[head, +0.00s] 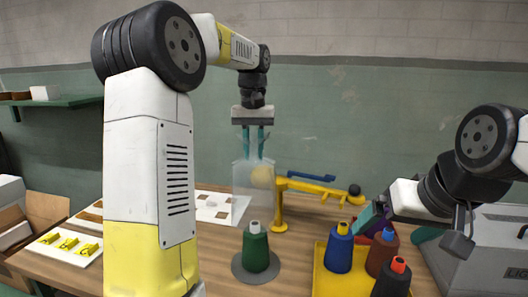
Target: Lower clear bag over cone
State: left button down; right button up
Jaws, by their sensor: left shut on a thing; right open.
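A dark green thread cone (256,252) with a pale tip stands upright on a round grey disc (241,268) on the table. My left gripper (253,153) points down above the cone, its teal fingers shut on the top of a clear bag (241,186). The see-through bag hangs above and slightly left of the cone's tip, apart from it; its lower edge is faint. My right gripper (376,217) is open at the right, above the coloured cones and away from the bag; its fingers are partly hard to make out.
A yellow stand (310,188) with a blue bar and dark knob is just behind the cone. A grey machine (490,255) is far right. Yellow lettered blocks (68,244) lie left.

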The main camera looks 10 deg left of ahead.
pick_arm(q)
jog(key=shift+f, duration=0.25)
jog(key=shift+f, duration=3.85)
jog(key=shift+f, duration=2.75)
jog(key=shift+f, duration=2.35)
